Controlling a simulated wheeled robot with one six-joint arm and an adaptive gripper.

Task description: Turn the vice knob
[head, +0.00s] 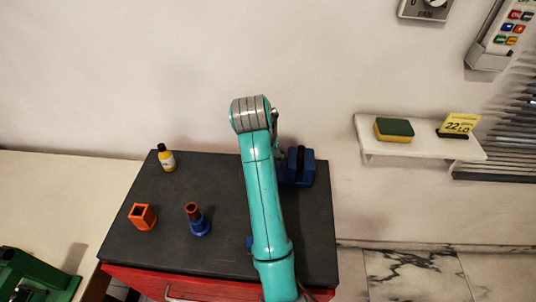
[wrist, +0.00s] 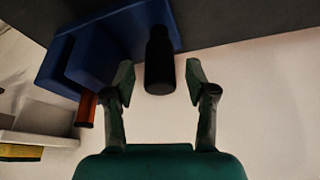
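The blue vice (head: 301,168) stands at the back right of the dark bench top, partly hidden behind my arm in the head view. In the wrist view the vice (wrist: 88,55) fills the upper left, with a black cylindrical knob (wrist: 159,62) sticking out from it. My gripper (wrist: 159,80) is open, with one finger on each side of the knob's end. I see a gap on both sides, so the fingers do not appear to touch it. An orange-brown piece (wrist: 86,108) shows beside the vice. My gripper is hidden by my arm in the head view.
On the bench top (head: 230,170) stand a yellow-and-black bottle (head: 166,158), an orange square holder (head: 142,217) and a blue holder with a brown piece (head: 197,220). A wall shelf (head: 420,146) at the right carries a sponge (head: 394,130) and a yellow sign (head: 459,125).

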